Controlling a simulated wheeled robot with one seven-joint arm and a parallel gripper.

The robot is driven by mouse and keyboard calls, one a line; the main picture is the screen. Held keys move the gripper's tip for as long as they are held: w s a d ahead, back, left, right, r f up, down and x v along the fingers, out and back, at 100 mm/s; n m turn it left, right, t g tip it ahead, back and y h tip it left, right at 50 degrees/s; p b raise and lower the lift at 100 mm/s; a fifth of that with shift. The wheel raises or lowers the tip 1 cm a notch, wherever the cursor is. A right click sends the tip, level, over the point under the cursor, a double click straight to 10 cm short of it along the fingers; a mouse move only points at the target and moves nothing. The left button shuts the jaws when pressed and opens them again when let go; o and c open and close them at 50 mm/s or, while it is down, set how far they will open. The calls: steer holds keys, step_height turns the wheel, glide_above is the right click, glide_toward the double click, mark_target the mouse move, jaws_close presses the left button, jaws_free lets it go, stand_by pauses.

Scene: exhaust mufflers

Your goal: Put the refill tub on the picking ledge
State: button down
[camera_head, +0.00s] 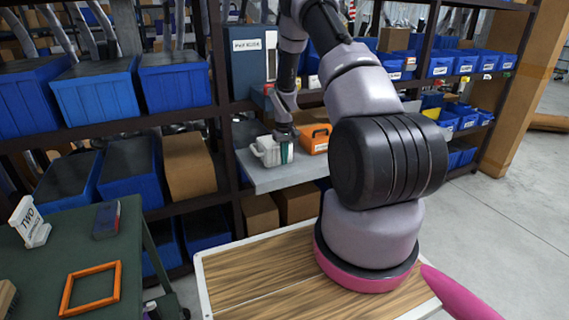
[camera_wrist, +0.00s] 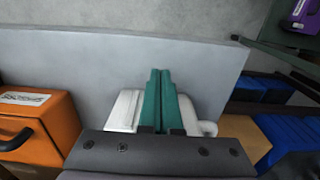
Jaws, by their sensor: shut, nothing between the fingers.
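A white tub (camera_head: 264,151) with a side handle, which looks like the refill tub, stands on the pale grey picking ledge (camera_head: 280,181) in the head view. My gripper (camera_head: 287,153) points down at the tub's right side. In the wrist view my gripper's teal fingers (camera_wrist: 160,95) are together, with nothing seen between them. White parts of the tub (camera_wrist: 124,111) show on both sides of the fingers, which hide its middle. The bare ledge (camera_wrist: 60,65) spreads beyond it. I cannot tell whether the fingers touch the tub.
An orange case (camera_head: 315,138) stands just right of the tub; it also shows in the wrist view (camera_wrist: 40,130). Shelf posts and blue bins (camera_head: 175,80) flank the ledge. A green table (camera_head: 65,250) with an orange frame (camera_head: 91,289) is at the left. Cardboard boxes (camera_head: 260,213) sit below the ledge.

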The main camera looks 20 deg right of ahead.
step_height(320, 180, up, 8)
steer(key=shift+f, duration=0.2)
steer(key=shift+r, duration=0.1)
stand_by(0.4)
steer(key=s+a+r+m+t, duration=0.15)
steer(key=s+r, duration=0.25)
steer(key=r, duration=0.5)
steer(key=s+a+r+t, duration=0.1)
steer(key=s+a+r, duration=0.2)
steer(key=r, duration=0.7)
steer(key=s+a+r+m+t, duration=0.15)
steer(key=s+r, duration=0.25)
steer(key=r, duration=0.5)
steer(key=s+a+r+t, duration=0.1)
steer(key=s+a+r, duration=0.1)
steer(key=s, duration=0.5)
steer(key=s+a+r+m+t+y, duration=0.1)
steer(key=s+a+r, duration=0.1)
steer(key=s+r, duration=0.3)
steer(key=s+a+r+t+y, duration=0.1)
steer(key=s+a+r, duration=0.1)
steer(key=s, duration=0.8)
steer(key=shift+a+r+m, duration=0.3)
steer(key=shift+r, duration=0.4)
